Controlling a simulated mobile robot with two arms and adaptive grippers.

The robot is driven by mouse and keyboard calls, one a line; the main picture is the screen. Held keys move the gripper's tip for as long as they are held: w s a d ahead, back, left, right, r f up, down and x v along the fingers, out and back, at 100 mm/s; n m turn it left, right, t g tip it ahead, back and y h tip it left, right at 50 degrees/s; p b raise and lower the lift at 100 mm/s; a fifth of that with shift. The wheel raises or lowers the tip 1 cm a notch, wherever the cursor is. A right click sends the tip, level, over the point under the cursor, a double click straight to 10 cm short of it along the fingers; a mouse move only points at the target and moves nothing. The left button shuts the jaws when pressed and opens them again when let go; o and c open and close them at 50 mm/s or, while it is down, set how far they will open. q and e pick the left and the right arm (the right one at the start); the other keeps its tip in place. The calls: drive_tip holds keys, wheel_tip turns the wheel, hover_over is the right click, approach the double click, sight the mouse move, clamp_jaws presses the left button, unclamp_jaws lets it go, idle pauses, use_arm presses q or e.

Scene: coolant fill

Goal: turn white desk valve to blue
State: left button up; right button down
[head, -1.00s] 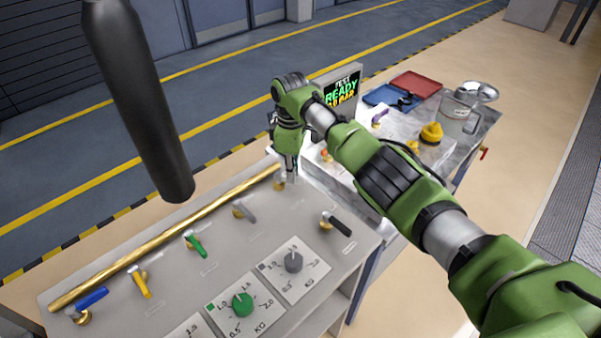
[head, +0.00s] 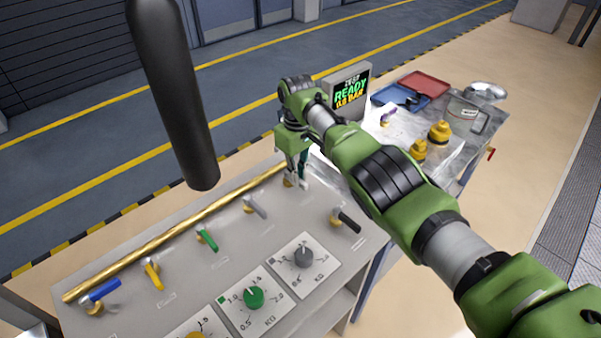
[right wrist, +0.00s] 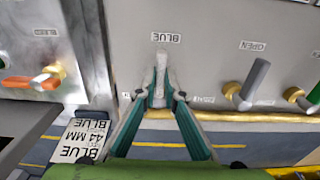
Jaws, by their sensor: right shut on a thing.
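The white desk valve's lever (right wrist: 161,75) stands between my right gripper's fingers in the right wrist view, pointing toward a label (right wrist: 166,38) reading BLUE. My right gripper (right wrist: 160,100) is shut on this lever, with a green-lined finger on each side. In the head view my right gripper (head: 297,180) reaches down at the far right end of the brass pipe (head: 180,232). There the fingers mostly hide the white lever, and a bit of brass fitting shows below them. My left gripper is not in view.
Blue (head: 103,290), yellow (head: 153,276), green (head: 207,240), grey (head: 254,206) and black (head: 346,220) levers stand on the same desk. A screen (head: 349,92) reads READY. Beyond are a red tray (head: 425,84) and yellow fittings (head: 439,132).

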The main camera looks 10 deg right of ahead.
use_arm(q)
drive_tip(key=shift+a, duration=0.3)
use_arm(e)
drive_tip(key=shift+w, duration=0.1)
drive_tip(key=c, duration=2.1)
unclamp_jaws()
drive_tip(key=shift+c, duration=0.2)
wheel_tip(320, 180, up, 12)
drive_tip(key=shift+a, duration=0.1)
